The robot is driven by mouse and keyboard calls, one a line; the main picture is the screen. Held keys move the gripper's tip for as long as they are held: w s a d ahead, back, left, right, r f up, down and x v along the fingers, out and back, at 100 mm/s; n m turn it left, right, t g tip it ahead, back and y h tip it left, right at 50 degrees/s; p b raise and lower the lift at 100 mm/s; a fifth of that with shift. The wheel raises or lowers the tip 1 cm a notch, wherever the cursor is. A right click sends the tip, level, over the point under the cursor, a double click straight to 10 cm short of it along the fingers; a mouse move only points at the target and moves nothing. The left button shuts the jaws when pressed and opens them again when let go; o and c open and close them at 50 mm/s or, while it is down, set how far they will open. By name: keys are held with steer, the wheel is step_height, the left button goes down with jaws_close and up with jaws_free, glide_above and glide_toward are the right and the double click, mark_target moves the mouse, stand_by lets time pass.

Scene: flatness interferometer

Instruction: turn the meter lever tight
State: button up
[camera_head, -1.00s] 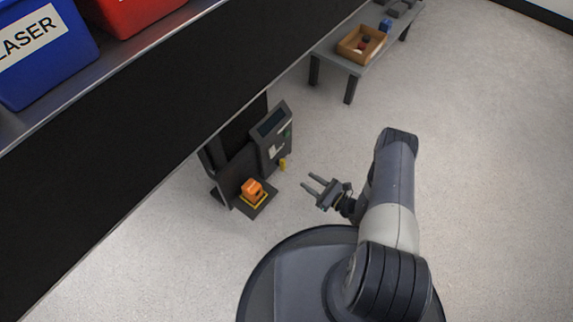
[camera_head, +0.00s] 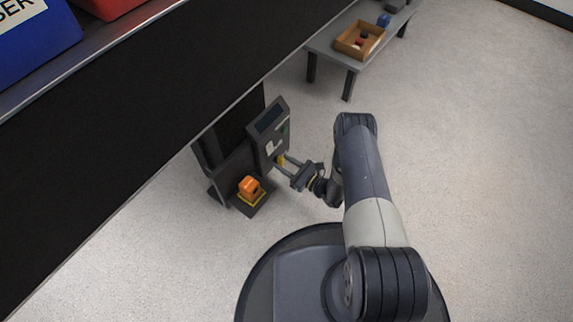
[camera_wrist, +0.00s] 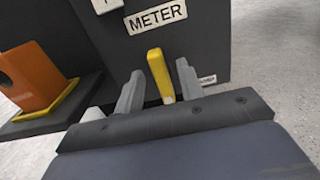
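The meter lever (camera_wrist: 160,75) is a yellow handle on the dark meter unit (camera_wrist: 205,35), just below a white "METER" label (camera_wrist: 155,17). In the wrist view it points up with a slight lean to the left. My gripper (camera_wrist: 157,85) is open, with one grey finger on each side of the lever; the right finger is the closer one. I cannot tell whether either finger touches it. In the head view my gripper (camera_head: 281,165) reaches the front of the meter unit (camera_head: 269,132), and the yellow lever is mostly hidden at its fingertips.
An orange block (camera_head: 250,187) sits in a yellow frame on a dark base left of my gripper. A dark shelf (camera_head: 120,120) with blue and red bins overhangs at left. A grey table (camera_head: 340,59) with a wooden tray stands behind. Floor at right is clear.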

jaws_close()
steer(key=shift+f+n, duration=0.1)
steer(key=shift+n, duration=0.3)
steer(key=n+b, duration=0.2)
steer(key=n, duration=0.1)
steer(key=shift+s+a+f+n, duration=0.1)
steer(key=shift+s+a+n, duration=0.1)
steer(key=shift+n, duration=0.1)
steer(key=n+b, duration=0.1)
steer(key=n, duration=0.3)
steer(key=shift+s+f+n+b, duration=0.1)
steer(key=shift+n+b, duration=0.2)
steer(key=shift+b, duration=0.1)
steer(key=shift+s+a+f+n+b, duration=0.15)
steer(key=shift+n+b, duration=0.2)
steer(key=shift+n, duration=1.7)
steer(key=shift+f+n+b, duration=0.1)
steer(key=shift+n+b, duration=0.2)
steer(key=shift+n, duration=1.75)
